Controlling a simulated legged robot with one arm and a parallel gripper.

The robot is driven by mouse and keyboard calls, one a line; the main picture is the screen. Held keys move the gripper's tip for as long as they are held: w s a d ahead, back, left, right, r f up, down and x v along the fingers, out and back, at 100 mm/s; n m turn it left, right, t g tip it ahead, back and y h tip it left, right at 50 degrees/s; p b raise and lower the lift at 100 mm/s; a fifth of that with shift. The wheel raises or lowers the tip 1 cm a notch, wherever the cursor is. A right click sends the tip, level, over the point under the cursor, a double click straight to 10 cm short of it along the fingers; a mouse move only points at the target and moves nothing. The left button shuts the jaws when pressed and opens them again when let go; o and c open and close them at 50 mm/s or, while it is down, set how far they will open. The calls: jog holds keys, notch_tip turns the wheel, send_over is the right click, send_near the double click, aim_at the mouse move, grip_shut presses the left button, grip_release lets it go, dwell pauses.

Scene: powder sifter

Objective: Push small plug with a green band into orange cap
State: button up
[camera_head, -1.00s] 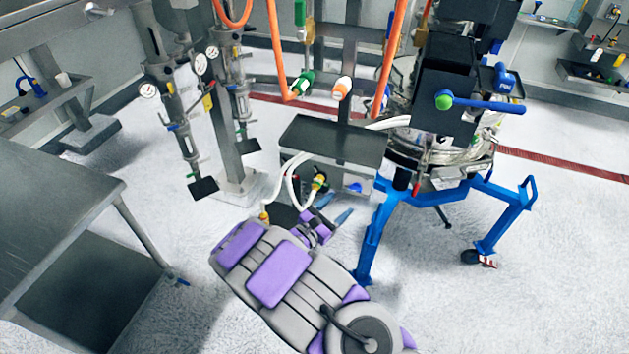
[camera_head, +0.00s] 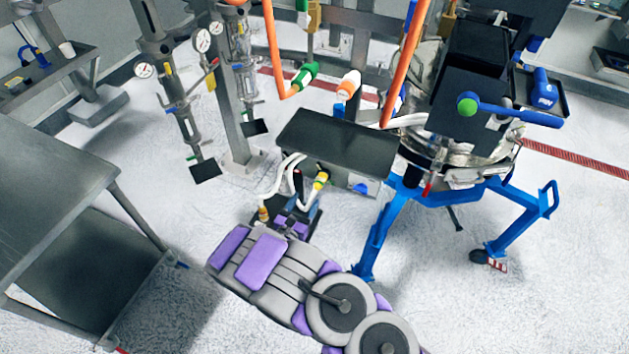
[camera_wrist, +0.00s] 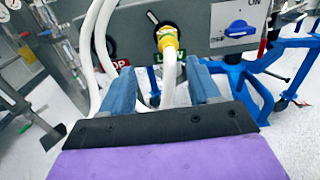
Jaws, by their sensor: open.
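A yellow fitting (camera_head: 320,181) on a white hose is at the front of a grey control box; the wrist view shows it (camera_wrist: 167,40) upright against the panel, ahead of my fingers. Its green band is not clear now. A second white hose ends in a small orange-brown fitting (camera_head: 263,214), left of my gripper. An orange-and-white cap-like fitting (camera_head: 349,85) stands behind the box; I cannot tell which is the orange cap. My gripper (camera_wrist: 160,70) is open and empty, its blue fingers either side of the yellow fitting's hose. It also shows in the head view (camera_head: 298,208).
The control box (camera_head: 345,145) has a blue switch (camera_wrist: 237,28). A green connector (camera_head: 304,76) hangs on an orange hose behind it. A blue-legged machine (camera_head: 470,190) stands right, a grey table (camera_head: 60,180) left. Floor between table and box is clear.

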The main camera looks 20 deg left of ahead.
aim_at(323, 183)
jog(key=w+d+b, duration=0.1)
jog(key=w, duration=0.2)
jog(key=w+d+b, duration=0.1)
jog(key=w, duration=0.2)
jog(key=w+d+b, duration=0.1)
jog(key=w+b, duration=0.1)
jog(key=shift+w+d+r, duration=0.1)
jog(key=shift+w+r, duration=0.15)
jog(key=shift+w, duration=0.15)
jog(key=shift+a+f, duration=0.25)
jog(key=shift+a, duration=0.95)
jog(key=shift+w+d+r, duration=0.1)
jog(key=shift+d+r, duration=0.05)
jog(key=shift+d, duration=0.45)
jog(key=shift+d+r, duration=0.1)
jog(key=shift+d, duration=0.5)
jog(key=shift+a+f, duration=0.2)
jog(key=shift+a, duration=0.4)
jog(key=shift+d+r, duration=0.2)
jog(key=shift+d, duration=0.4)
jog(key=shift+a+f+b, duration=0.15)
jog(key=shift+a+b, duration=0.25)
jog(key=shift+a, duration=0.55)
jog(key=shift+d, duration=0.15)
